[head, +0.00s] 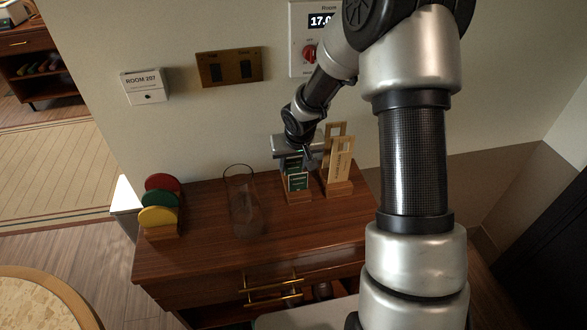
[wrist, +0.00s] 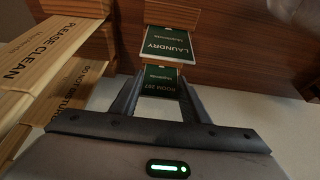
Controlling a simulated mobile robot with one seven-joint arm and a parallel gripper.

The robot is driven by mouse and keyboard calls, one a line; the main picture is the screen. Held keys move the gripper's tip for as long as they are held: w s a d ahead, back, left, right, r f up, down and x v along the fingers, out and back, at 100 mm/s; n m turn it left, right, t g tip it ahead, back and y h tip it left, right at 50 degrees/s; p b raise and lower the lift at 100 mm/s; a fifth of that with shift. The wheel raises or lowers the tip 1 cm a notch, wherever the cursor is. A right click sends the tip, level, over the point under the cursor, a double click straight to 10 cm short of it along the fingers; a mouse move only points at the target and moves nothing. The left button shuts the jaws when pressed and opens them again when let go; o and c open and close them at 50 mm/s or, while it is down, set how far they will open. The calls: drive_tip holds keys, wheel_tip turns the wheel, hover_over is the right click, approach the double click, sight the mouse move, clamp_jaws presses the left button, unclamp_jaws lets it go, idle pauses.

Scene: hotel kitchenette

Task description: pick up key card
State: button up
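In the head view my gripper (head: 299,156) is over the card holder (head: 298,197), with the LAUNDRY card (head: 298,181) at the front. The key card is mostly hidden there.
Wooden door hangers (head: 341,160) stand close to the right of the cards; they also show in the wrist view (wrist: 45,50). A clear glass (head: 243,200) and a rack of coloured discs (head: 161,205) stand left on the cabinet (head: 210,250). The wall is close behind.

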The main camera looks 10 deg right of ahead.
drive_tip(key=shift+c, duration=1.1)
wheel_tip(320, 180, up, 10)
drive_tip(key=shift+r+p, duration=0.1)
drive_tip(key=shift+p, duration=0.85)
drive_tip(key=shift+s, duration=0.15)
